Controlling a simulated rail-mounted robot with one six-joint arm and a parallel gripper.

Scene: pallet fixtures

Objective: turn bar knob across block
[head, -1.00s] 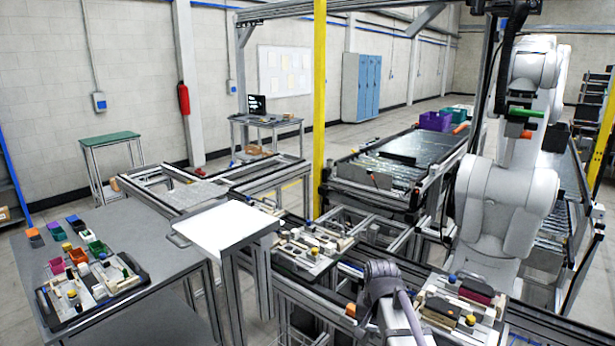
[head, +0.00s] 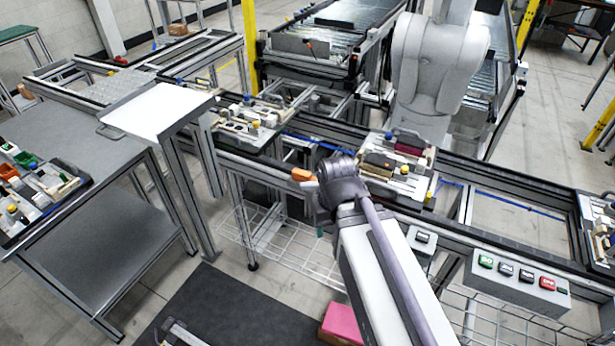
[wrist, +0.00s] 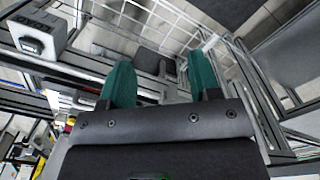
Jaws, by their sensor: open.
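My gripper (wrist: 160,78) shows in the wrist view as two green fingers spread apart, with nothing between them. It points over the conveyor frame and a wire mesh; no block or knob lies between the fingers. In the head view my arm reaches across the foreground and the gripper cannot be made out. A pallet fixture (head: 376,191) with beige, dark and maroon blocks stands on the line just right of my arm. Another pallet fixture (head: 262,143) sits farther left on the line. Their knobs are too small to tell which is the bar knob.
A white-topped stand (head: 158,110) and a grey table (head: 90,155) with a loaded tray are at left. A control box with coloured buttons (head: 520,278) is at front right. A further fixture (head: 600,235) is at the right edge. A pink box (head: 342,322) lies low in front.

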